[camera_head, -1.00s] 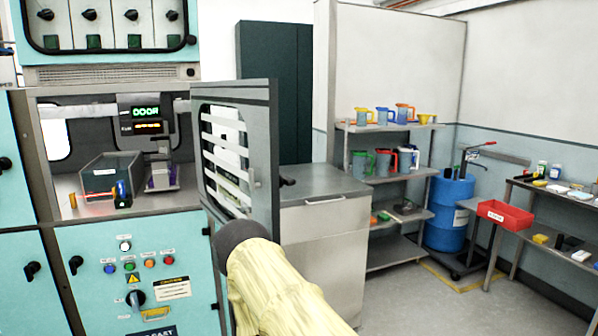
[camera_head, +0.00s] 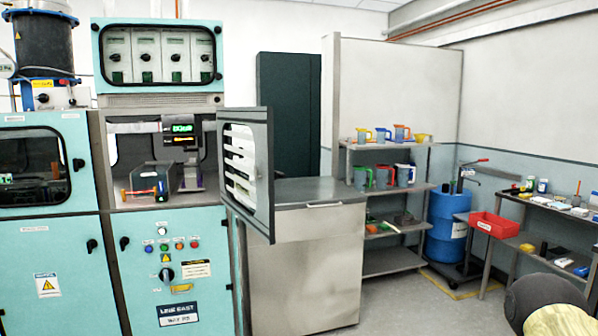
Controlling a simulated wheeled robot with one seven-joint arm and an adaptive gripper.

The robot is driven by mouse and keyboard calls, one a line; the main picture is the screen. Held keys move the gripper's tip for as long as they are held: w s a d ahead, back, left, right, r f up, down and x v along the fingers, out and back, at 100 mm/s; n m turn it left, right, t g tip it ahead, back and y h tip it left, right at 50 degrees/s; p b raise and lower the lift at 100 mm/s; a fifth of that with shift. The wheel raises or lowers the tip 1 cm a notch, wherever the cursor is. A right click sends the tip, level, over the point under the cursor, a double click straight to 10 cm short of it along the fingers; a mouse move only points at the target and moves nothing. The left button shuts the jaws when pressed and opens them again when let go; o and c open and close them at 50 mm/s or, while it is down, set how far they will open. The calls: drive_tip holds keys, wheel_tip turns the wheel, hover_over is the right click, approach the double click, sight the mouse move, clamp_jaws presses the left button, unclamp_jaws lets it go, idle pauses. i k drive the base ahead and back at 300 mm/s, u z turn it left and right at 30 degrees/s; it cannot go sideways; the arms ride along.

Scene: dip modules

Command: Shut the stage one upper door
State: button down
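The stage one upper door appears to be the dark grey, slatted door (camera_head: 262,190) on the right side of the open upper compartment (camera_head: 150,122) of the teal machine. It stands swung open, jutting out toward me. I cannot read a label that names it. Inside the compartment are a grey bin (camera_head: 153,178) and a small unit with a lit green display (camera_head: 181,128). Part of my arm shows at the lower right corner, well apart from the door. My gripper's fingers are not in view.
A steel cabinet (camera_head: 305,265) stands right behind the open door. Shelves with jugs (camera_head: 390,187), a blue drum (camera_head: 447,215) and a bench with a red bin (camera_head: 494,225) are further right. Grey floor is open in front of them.

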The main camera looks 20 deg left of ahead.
sight(260, 120)
drive_tip(key=z, duration=0.3)
drive_tip(key=i, duration=1.3)
drive_tip(key=u, duration=0.35)
drive_tip(key=i, duration=1.3)
drive_tip(key=u, duration=1.55)
drive_tip(key=i, duration=0.6)
drive_tip(key=z, duration=0.4)
drive_tip(key=k, duration=1.15)
drive_tip(key=u, duration=0.5)
